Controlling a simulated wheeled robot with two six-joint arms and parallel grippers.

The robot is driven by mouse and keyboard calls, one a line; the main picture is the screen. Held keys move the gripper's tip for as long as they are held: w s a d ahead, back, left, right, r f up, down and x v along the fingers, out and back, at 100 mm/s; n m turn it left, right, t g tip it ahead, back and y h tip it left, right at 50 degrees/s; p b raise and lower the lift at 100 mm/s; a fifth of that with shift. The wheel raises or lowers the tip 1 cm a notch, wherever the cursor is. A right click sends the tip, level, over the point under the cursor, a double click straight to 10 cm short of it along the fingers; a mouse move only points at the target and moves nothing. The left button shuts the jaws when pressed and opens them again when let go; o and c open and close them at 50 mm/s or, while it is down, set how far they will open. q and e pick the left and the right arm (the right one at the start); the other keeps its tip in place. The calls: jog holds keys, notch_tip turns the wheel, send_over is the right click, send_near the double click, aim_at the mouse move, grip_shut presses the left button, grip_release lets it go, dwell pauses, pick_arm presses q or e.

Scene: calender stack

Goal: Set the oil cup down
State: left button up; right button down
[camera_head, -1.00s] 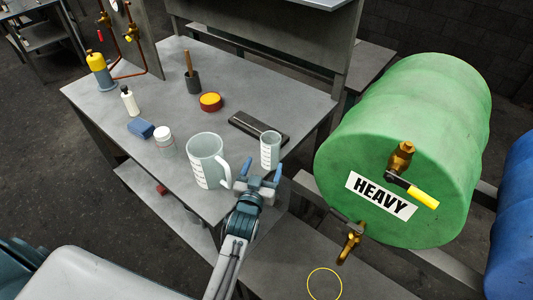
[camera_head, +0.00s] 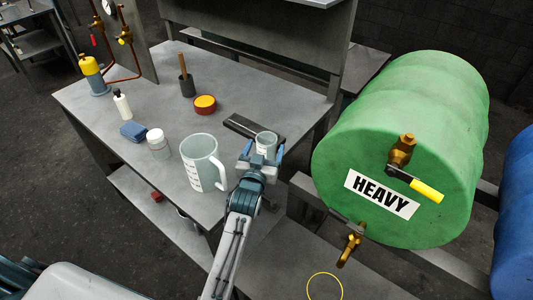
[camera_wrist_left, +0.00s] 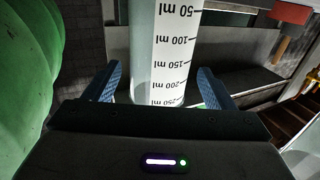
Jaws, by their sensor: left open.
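The oil cup (camera_head: 266,138), a small clear graduated beaker, stands upright near the front right corner of the grey table (camera_head: 110,105). My left gripper (camera_head: 262,159) is open, with its blue fingers on either side of the cup, and hides the cup's lower part. In the left wrist view, the cup (camera_wrist_left: 165,50) with its inverted ml scale rises between the two spread fingers (camera_wrist_left: 158,88). Gaps show between the cup and both fingers. The cup's base is hidden. My right gripper is not in view.
A larger graduated jug (camera_head: 202,165) stands just left of the gripper. A dark flat tray (camera_head: 240,126) lies beside the cup. A green drum (camera_head: 400,130) labelled HEAVY is close on the right.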

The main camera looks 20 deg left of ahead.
aim_at(269, 138)
pick_arm(q)
jog(key=w, duration=0.4)
jog(key=shift+a+r, duration=0.1)
jog(key=shift+r, duration=0.1)
jog(key=shift+c, duration=1.2)
jog(key=c, duration=0.9)
jog(key=shift+r+p, duration=0.1)
jog(key=shift+p, duration=0.25)
